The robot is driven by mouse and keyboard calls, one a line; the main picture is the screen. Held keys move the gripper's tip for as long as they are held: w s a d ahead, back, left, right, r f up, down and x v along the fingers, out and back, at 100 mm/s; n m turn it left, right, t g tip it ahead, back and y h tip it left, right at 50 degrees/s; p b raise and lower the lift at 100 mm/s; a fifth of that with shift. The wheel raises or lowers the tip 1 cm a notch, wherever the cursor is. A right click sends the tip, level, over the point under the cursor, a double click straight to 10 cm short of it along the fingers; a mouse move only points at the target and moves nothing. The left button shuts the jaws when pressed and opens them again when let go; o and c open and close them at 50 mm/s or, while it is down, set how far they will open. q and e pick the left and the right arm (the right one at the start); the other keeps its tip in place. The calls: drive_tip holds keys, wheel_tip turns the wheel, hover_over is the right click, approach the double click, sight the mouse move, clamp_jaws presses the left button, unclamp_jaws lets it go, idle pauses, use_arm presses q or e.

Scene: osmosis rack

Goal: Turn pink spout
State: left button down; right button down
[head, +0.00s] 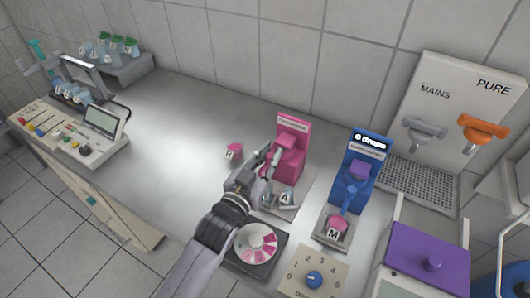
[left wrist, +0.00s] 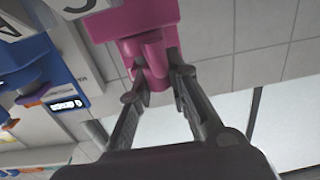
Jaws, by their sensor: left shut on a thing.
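The pink dispenser (head: 291,150) stands near the middle of the counter with its pink spout at the front. In the left wrist view the pink spout (left wrist: 150,60) hangs below the pink body (left wrist: 125,18), and the view looks upside down. My left gripper (head: 270,163) reaches the spout from the front left. In the left wrist view its two fingers (left wrist: 153,88) are on either side of the spout and shut on it. A grey flask marked A (head: 285,199) stands under the spout, partly hidden by the gripper. My right gripper is not in view.
A pink cup (head: 234,150) sits left of the pink dispenser. A pink-and-white dial (head: 257,243) and a blue-knob panel (head: 314,275) are in front. The counter's left middle is clear.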

use_arm(q)
drive_tip(key=shift+s+d+r+n+t+y, duration=0.1)
drive_tip(key=shift+s+d+n+t+y, duration=0.1)
drive_tip(key=shift+n+t+y, duration=0.3)
drive_tip(key=shift+w, duration=0.1)
drive_tip(key=c, duration=1.5)
unclamp_jaws()
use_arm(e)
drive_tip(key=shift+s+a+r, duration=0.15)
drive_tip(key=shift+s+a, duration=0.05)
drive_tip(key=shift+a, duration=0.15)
use_arm(q)
drive_tip(key=shift+a, duration=0.1)
drive_tip(key=shift+s+a+f, duration=0.15)
drive_tip(key=shift+s+f, duration=0.05)
drive_tip(key=shift+s, duration=0.2)
drive_tip(key=v, duration=1.1)
drive_tip(key=shift+r, duration=0.25)
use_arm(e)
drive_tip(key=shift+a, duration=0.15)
